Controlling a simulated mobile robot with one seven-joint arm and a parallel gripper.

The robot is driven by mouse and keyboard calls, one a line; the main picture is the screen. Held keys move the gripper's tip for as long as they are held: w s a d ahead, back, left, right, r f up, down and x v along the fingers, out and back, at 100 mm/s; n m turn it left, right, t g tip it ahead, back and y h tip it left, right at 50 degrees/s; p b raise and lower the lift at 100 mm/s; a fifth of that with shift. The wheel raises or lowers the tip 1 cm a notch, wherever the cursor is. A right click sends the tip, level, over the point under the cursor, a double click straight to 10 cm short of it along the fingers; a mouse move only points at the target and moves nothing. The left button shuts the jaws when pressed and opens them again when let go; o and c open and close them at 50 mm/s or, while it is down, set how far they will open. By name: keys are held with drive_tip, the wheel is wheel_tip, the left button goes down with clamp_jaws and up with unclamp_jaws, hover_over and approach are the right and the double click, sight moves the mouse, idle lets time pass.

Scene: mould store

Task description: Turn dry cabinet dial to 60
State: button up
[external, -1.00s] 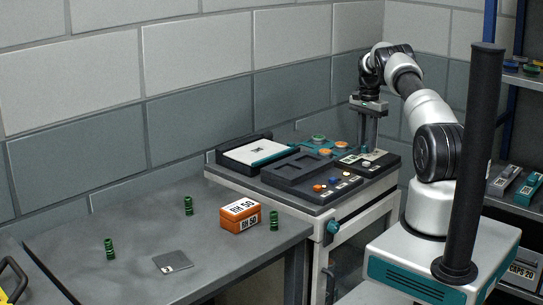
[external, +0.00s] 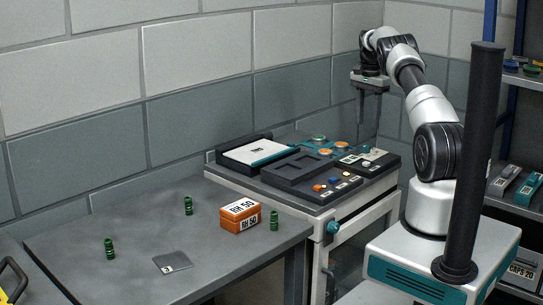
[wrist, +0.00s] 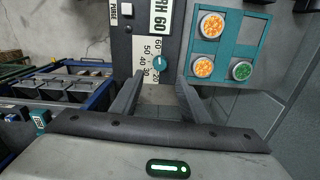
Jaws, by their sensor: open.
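The dial is a small teal knob (wrist: 159,64) on a pale scale plate in the wrist view, with numbers from 20 to 60 beside it. Its pointer is too small to read. A card reading RH 60 (wrist: 160,18) lies past it. In the external view the dial panel (external: 372,160) is on the right part of the cabinet top. My gripper (external: 369,130) hangs above that panel, pointing down, clear of it. In the wrist view my gripper (wrist: 159,84) is open and empty, with its fingers on either side of the dial's line.
A teal rack of orange and green jars (wrist: 226,48) is right of the dial; a PURGE button (wrist: 127,12) is left. A dark tray (external: 298,170) and a white-lidded case (external: 255,151) share the cabinet top. An orange RH 50 box (external: 240,216) stands on the left table.

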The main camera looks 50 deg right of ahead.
wheel_tip(320, 180, up, 10)
drive_tip(key=p, duration=0.2)
drive_tip(key=shift+f, duration=0.2)
idle(0.3)
